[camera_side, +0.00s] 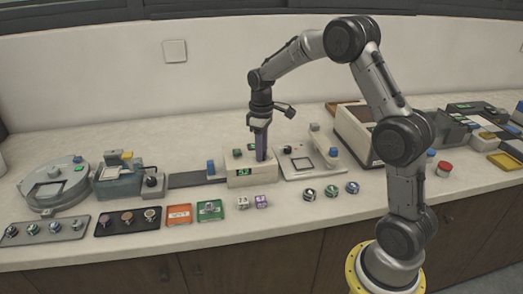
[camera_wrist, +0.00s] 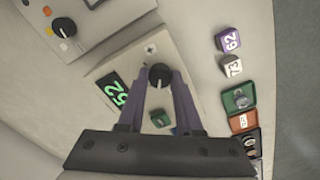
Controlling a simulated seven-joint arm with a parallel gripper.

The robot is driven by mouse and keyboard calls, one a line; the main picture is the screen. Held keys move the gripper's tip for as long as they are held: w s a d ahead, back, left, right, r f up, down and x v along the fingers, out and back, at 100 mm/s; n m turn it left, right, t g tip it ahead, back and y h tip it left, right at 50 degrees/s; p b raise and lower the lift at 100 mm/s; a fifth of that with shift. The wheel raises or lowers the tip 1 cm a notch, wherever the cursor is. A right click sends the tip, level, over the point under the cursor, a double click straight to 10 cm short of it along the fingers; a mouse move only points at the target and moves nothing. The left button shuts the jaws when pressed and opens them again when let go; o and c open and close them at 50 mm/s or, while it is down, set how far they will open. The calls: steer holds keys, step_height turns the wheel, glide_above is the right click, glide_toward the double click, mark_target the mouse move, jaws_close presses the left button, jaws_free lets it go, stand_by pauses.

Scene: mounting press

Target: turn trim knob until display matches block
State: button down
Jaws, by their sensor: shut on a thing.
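My gripper (camera_side: 261,158) points down over the cream press box (camera_side: 240,180). In the wrist view my gripper (camera_wrist: 160,82) has its fingertips closed around the black trim knob (camera_wrist: 160,75), beside a plus mark. The fingers hide the knob in the side view. The green-lit display (camera_wrist: 117,92) on the box seems to read 52; it is small in the side view (camera_side: 242,171). A purple block (camera_wrist: 229,39) marked 62 and a white block (camera_wrist: 231,64) marked 73 stand on the counter in front of the box.
A green tray (camera_side: 210,210) and an orange tray (camera_side: 179,214) lie left of the blocks. Several dark round pieces (camera_side: 331,190) stand to the right. A pale panel with its own knob (camera_wrist: 64,27) adjoins the box. Bare counter lies along the front.

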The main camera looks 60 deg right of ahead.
steer(key=shift+r+n, duration=0.1)
steer(key=shift+n, duration=0.2)
stand_by(0.4)
steer(key=c, duration=0.6)
jaws_free()
step_height(320, 180, up, 14)
steer(key=shift+f, duration=0.1)
steer(key=shift+a, duration=0.1)
